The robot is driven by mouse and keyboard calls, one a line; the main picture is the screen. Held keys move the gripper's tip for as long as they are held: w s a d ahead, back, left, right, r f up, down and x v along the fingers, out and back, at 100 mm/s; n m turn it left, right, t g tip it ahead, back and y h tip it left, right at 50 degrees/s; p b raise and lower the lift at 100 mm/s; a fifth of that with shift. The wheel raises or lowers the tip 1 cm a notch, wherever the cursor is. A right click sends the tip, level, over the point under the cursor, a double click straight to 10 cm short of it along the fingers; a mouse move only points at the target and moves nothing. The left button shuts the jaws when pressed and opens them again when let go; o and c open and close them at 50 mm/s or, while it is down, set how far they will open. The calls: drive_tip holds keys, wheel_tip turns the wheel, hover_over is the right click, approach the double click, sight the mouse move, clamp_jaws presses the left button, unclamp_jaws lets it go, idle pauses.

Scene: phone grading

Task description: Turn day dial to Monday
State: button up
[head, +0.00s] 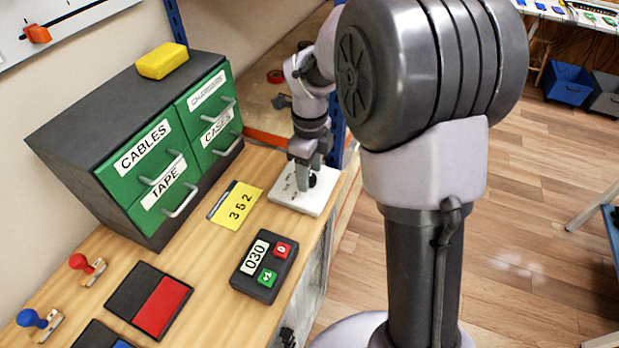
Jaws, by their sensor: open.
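The day dial appears to be the small dark knob on a white plate (287,199) with dark markings, lying on the wooden bench near its right edge. My gripper (307,183) points down right over this plate, its fingers at or around the dark knob. The fingers hide most of the knob and part of the markings, so I cannot tell which day it is set to. I cannot tell whether the fingers touch the knob. The gripper is open.
A cabinet (105,139) with green drawers stands behind left, a yellow block (162,61) on top. Stamps (80,262) and ink pads (148,300) are at front left.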

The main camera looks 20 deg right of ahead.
drive_tip(key=shift+f, duration=0.35)
drive_tip(key=shift+c, duration=0.2)
clamp_jaws()
